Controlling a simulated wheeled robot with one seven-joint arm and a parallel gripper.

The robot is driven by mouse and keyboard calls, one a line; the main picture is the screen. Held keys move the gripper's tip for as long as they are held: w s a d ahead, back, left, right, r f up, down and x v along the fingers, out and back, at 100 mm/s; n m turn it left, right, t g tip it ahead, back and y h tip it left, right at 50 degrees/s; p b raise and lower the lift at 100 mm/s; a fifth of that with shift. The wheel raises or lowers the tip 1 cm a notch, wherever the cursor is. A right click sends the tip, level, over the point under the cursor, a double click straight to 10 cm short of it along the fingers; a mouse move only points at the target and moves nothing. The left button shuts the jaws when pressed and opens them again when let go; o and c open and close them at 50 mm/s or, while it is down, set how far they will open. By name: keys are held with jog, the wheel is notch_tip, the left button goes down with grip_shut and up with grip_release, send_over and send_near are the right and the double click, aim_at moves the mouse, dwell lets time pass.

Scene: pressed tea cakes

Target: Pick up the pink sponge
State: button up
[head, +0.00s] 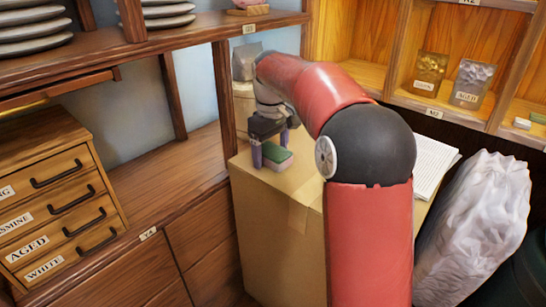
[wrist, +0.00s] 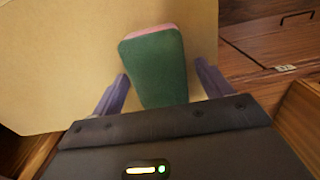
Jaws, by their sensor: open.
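The pink sponge (wrist: 153,66) has a dark green top face and a pink edge at its far end in the wrist view. It lies flat on a cardboard box. In the head view the sponge (head: 278,158) shows green on top, near the box's left side. My gripper (wrist: 161,88) is open, with one purple finger on each side of the sponge's near end in the wrist view. The fingers appear apart from the sponge. In the head view my gripper (head: 271,147) is right at the sponge. The sponge's near end is partly hidden by the gripper body.
The cardboard box (head: 283,220) stands beside a wooden shelf post. A stack of papers (head: 432,165) lies on its right side. A white plastic bag (head: 478,222) stands to the right. A drawer cabinet (head: 58,195) is at left. A grey bag (head: 246,62) stands behind my gripper.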

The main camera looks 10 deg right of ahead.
aim_at(271, 150)
jog(key=c, duration=1)
jog(key=shift+r, duration=0.15)
jog(key=shift+c, duration=0.2)
notch_tip(271, 150, up, 20)
jog(key=p, duration=0.6)
jog(key=o, duration=0.3)
jog(key=shift+c, duration=1.2)
jog(key=shift+s, duration=0.1)
